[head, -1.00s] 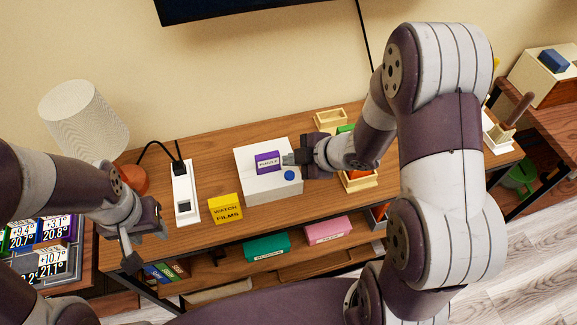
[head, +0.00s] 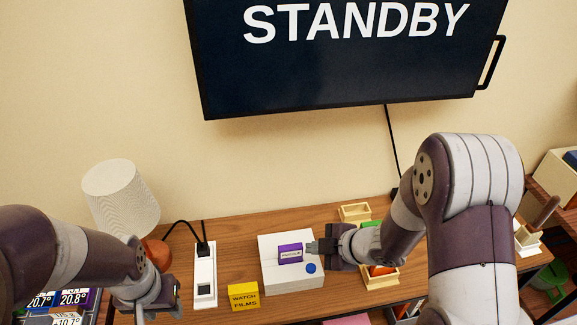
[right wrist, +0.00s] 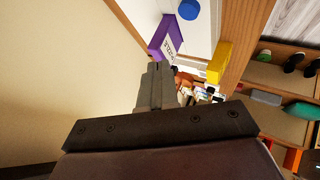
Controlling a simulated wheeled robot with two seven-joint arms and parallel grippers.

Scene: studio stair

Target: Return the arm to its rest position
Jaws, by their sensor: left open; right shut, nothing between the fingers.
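My right gripper (head: 314,247) is shut and empty. In the head view its fingertips are at the right side of a purple labelled block (head: 290,253) on a white box (head: 284,279) with a blue button (head: 311,268). In the right wrist view the shut fingers (right wrist: 160,68) point toward the purple block (right wrist: 165,38); I cannot tell whether they touch it. My left gripper (head: 160,318) is at the lower left, partly cut off by the picture's bottom edge, in front of the lamp and empty.
A white power strip (head: 205,278) and a yellow "WATCH FILMS" block (head: 243,296) are left of the white box. A lamp (head: 121,196) stands at the left. A wall screen (head: 350,55) reads STANDBY.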

